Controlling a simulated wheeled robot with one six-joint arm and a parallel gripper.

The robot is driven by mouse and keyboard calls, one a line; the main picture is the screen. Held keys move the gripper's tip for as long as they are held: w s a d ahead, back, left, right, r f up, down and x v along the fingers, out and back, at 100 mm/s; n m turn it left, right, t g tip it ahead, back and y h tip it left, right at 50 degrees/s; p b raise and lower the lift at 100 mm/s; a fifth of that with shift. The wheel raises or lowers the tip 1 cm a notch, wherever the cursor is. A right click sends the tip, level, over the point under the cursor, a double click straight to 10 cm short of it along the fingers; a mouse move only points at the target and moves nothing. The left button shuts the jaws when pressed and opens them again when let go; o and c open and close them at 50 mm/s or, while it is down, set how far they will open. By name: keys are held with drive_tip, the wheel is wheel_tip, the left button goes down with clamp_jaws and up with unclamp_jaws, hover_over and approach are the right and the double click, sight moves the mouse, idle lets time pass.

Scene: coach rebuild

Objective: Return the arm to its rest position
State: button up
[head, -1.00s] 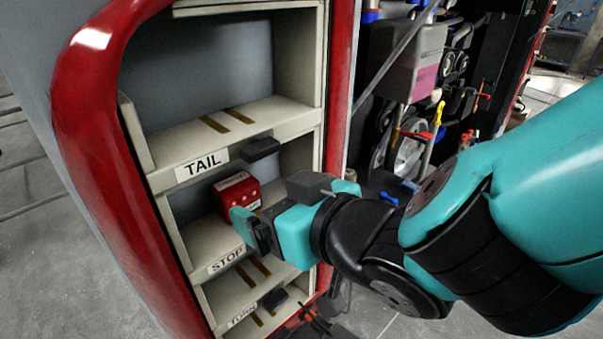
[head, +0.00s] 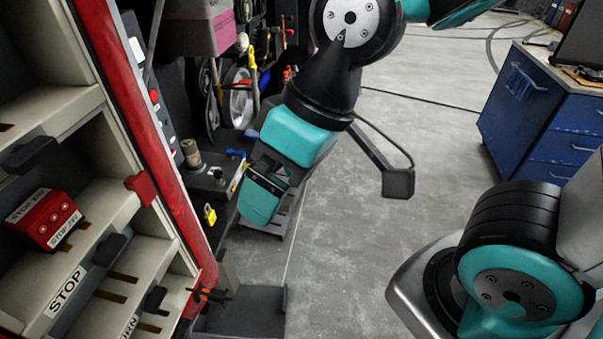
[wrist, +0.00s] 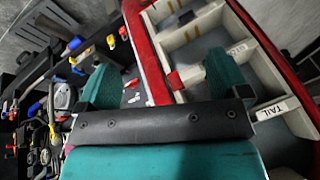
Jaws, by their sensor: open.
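My arm shows in the head view, folded down from the top with its base joint at the lower right. My gripper (head: 262,190) hangs over the gap to the right of the red-framed cabinet, clear of the shelves. In the wrist view its two teal fingers (wrist: 160,85) stand wide apart with nothing held between them. A red box (head: 45,219) with round lamps sits on the shelf labelled STOP (head: 66,291), apart from my gripper.
The red cabinet edge (head: 135,110) stands close on the left. Dark machinery with hoses and a yellow padlock (head: 210,214) lies behind my gripper. A blue drawer cabinet (head: 530,110) stands at the right. Grey floor (head: 400,130) between is open.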

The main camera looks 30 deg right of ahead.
drive_tip(key=s+d+f+g+b, duration=0.1)
drive_tip(key=s+d+f+b, duration=0.1)
drive_tip(key=b, duration=0.1)
drive_tip(key=shift+s+f, duration=0.1)
drive_tip(key=shift+s, duration=0.1)
idle(0.5)
idle(1.7)
